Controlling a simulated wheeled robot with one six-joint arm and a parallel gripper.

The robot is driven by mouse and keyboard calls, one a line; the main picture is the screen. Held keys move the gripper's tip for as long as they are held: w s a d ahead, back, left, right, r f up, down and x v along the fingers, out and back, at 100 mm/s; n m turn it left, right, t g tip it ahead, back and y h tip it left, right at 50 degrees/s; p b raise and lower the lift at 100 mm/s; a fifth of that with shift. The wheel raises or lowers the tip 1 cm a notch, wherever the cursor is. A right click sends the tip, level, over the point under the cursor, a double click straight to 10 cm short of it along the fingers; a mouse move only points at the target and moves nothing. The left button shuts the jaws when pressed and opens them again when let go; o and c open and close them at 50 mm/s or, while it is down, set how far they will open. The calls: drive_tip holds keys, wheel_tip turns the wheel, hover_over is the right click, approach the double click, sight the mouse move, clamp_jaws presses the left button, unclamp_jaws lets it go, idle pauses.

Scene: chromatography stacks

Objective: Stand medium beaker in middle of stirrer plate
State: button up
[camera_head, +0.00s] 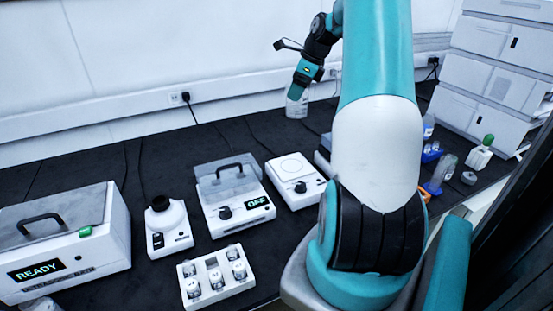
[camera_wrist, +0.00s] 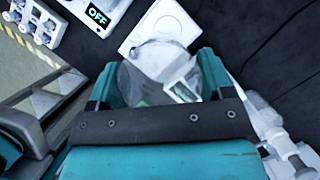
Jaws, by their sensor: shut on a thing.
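A clear glass beaker (camera_head: 297,105) hangs from my gripper (camera_head: 300,88) in the head view, upright or nearly so, above the back of the bench. In the wrist view the beaker (camera_wrist: 150,62) sits between the two teal fingers of my gripper (camera_wrist: 158,82), which are shut on it. The stirrer plate (camera_head: 289,166) is a white square unit with a round top and a black knob. It stands in front of the beaker in the head view, and nothing stands on it. In the wrist view the stirrer plate (camera_wrist: 168,20) is partly hidden behind the beaker.
Left of the stirrer plate stands a lidded device reading OFF (camera_head: 232,207). Further left are a small round-topped device (camera_head: 168,228) and a box reading READY (camera_head: 70,245). A white vial rack (camera_head: 215,275) is in front. White stacked instruments (camera_head: 490,75) stand at the right.

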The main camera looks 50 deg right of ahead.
drive_tip(key=shift+w+f+p, duration=0.2)
drive_tip(key=shift+f+p, duration=0.2)
drive_tip(key=shift+f, duration=4.6)
drive_tip(key=shift+w+f+p, duration=0.15)
drive_tip(key=shift+f+p, duration=0.2)
drive_tip(key=shift+f, duration=4.65)
drive_tip(key=o, duration=1)
drive_tip(key=shift+f, duration=0.1)
